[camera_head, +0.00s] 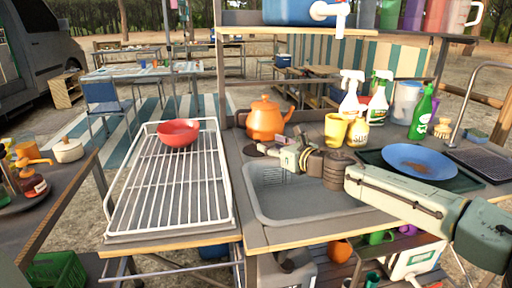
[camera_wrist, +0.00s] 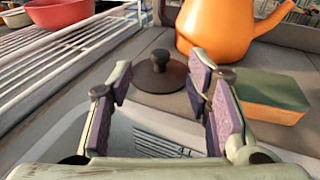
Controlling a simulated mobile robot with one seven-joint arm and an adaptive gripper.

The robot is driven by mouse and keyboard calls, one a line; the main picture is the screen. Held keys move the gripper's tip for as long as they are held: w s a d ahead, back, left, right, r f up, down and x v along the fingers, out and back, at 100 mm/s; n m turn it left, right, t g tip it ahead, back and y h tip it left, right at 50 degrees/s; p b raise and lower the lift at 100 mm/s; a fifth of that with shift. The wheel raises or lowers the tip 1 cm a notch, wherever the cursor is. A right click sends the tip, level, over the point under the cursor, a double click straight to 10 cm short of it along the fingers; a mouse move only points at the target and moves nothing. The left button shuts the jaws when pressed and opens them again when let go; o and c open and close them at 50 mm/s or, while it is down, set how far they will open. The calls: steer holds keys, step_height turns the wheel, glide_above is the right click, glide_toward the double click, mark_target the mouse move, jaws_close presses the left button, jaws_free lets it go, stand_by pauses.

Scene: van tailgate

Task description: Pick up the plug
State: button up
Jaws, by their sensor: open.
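The plug (camera_wrist: 160,76) is a dark round disc with a small knob on top. In the wrist view it lies flat on the grey counter just beyond the sink's edge. It appears between my fingertips in the picture but farther off, and nothing grips it. My gripper (camera_wrist: 160,85) is open and empty, its two purple-padded fingers spread to either side. In the head view my gripper (camera_head: 288,156) reaches left over the back of the sink, close to the plug (camera_head: 253,151), which shows as a small dark patch at the counter's left.
An orange kettle (camera_wrist: 215,27) stands behind the plug. A green-and-brown sponge (camera_wrist: 262,97) lies right of my right finger. The sink (camera_head: 268,205) is below the gripper. A white rack (camera_head: 170,190) with a red bowl (camera_head: 178,133) is at left. Spray bottles (camera_head: 377,105) stand behind.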

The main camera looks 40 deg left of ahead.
mark_target(259, 142)
steer(key=x, duration=0.2)
steer(key=p+x, duration=0.1)
steer(key=x, duration=0.3)
steer(key=shift+w+a+f, duration=0.1)
steer(key=shift+a+f, duration=0.1)
steer(key=shift+f, duration=0.15)
jaws_close()
stand_by(0.3)
